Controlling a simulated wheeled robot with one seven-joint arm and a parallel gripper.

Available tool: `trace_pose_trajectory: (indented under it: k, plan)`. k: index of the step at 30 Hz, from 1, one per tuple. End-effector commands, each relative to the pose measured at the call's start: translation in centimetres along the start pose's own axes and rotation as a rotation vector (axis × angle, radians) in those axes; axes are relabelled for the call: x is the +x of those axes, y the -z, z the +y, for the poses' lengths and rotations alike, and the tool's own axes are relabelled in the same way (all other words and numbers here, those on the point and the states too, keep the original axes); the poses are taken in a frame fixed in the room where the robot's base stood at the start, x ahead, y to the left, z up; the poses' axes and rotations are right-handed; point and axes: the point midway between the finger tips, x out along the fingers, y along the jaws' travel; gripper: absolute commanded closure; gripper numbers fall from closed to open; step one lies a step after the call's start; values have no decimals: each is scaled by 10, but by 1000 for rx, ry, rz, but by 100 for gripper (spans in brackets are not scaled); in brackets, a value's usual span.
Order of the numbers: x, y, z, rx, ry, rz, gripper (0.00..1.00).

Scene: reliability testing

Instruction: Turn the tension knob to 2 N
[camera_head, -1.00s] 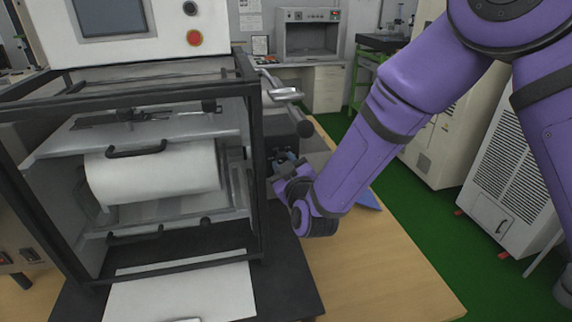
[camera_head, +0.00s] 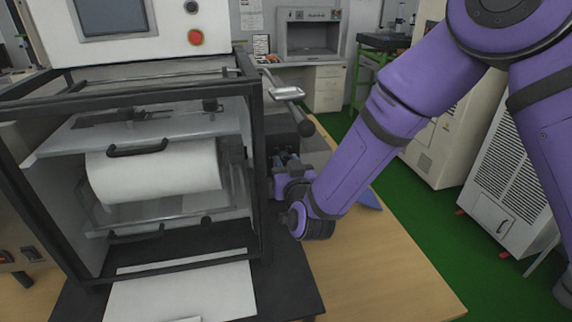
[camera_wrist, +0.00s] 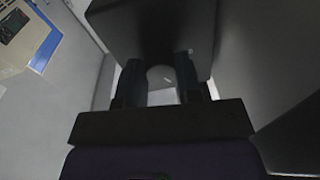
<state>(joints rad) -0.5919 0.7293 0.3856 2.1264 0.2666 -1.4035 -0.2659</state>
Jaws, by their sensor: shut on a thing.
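In the wrist view, a rounded grey tension knob (camera_wrist: 162,77) with a small pale mark sits between the two dark fingers of my gripper (camera_wrist: 161,82). The fingers are shut on it from both sides. The knob is beneath a dark box-shaped housing (camera_wrist: 150,28). In the head view my gripper (camera_head: 287,160) is at the right side of the black-framed machine (camera_head: 257,150), partly hidden by my wrist. The knob is hidden there, and I cannot read any scale or the knob's setting.
A white roll (camera_head: 155,172) is inside the machine. The wooden table (camera_head: 385,270) is mostly clear at the right.

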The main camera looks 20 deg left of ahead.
Motion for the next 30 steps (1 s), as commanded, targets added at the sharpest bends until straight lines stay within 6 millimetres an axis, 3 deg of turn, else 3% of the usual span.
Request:
trace_pose_trajectory:
  k: [11,12,15,25,30]
  plan:
    - [-1,-2,0,2,0,-4,91]
    - [-1,-2,0,2,0,-4,58]
    - [-1,-1,0,2,0,-3,42]
    - [-4,-1,0,2,0,-1,42]
    - [-27,0,-1,2,2,-2,42]
